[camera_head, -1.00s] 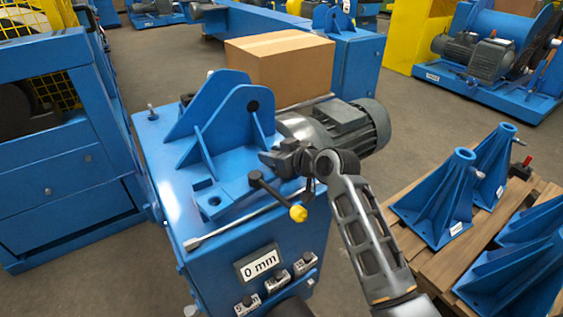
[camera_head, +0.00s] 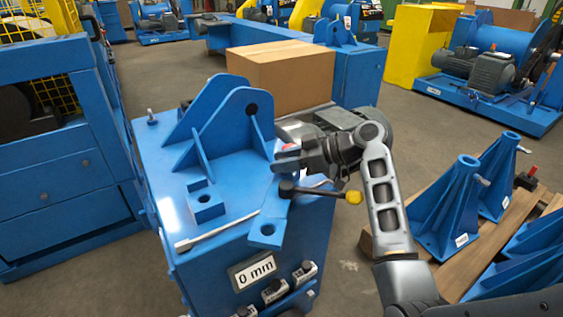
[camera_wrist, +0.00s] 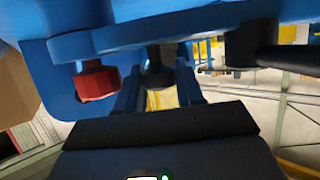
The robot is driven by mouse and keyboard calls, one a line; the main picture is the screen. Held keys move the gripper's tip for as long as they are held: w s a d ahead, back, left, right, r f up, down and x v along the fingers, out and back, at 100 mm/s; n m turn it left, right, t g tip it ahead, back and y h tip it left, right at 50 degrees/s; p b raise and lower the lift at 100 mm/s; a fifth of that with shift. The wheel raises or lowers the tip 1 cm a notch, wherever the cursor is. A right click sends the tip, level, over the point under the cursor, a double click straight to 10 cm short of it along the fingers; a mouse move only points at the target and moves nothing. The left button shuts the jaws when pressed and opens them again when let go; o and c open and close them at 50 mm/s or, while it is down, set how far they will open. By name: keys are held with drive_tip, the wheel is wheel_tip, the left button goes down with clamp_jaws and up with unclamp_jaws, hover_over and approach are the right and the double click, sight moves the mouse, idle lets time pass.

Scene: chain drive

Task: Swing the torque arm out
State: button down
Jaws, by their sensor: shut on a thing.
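The torque arm (camera_head: 269,223) is a flat blue bar with a hole in its free end, on top of the blue drive housing (camera_head: 212,262). Its free end points to the front, apart from the blue block with a hole (camera_head: 205,203). A black lever with a yellow knob (camera_head: 354,197) sticks out to the right at the bar's other end. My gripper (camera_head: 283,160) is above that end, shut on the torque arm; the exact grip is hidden. In the wrist view my gripper's fingers (camera_wrist: 158,88) flank a dark peg (camera_wrist: 158,76) against blue metal, beside a red bolt head (camera_wrist: 96,82).
A blue upright bracket (camera_head: 225,125) stands just behind. A grey motor (camera_head: 340,117) and a cardboard box (camera_head: 281,75) are at the back. A "0 mm" display (camera_head: 254,268) is on the housing front. Blue stands (camera_head: 450,205) on a pallet are at right.

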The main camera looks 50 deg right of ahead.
drive_tip(key=shift+s, duration=0.1)
idle(0.3)
drive_tip(key=c, duration=1.1)
unclamp_jaws()
drive_tip(key=p+v, duration=0.1)
drive_tip(key=v, duration=0.6)
drive_tip(key=shift+s+d+r, duration=0.15)
drive_tip(key=shift+s+d, duration=0.1)
drive_tip(key=shift+s, duration=0.1)
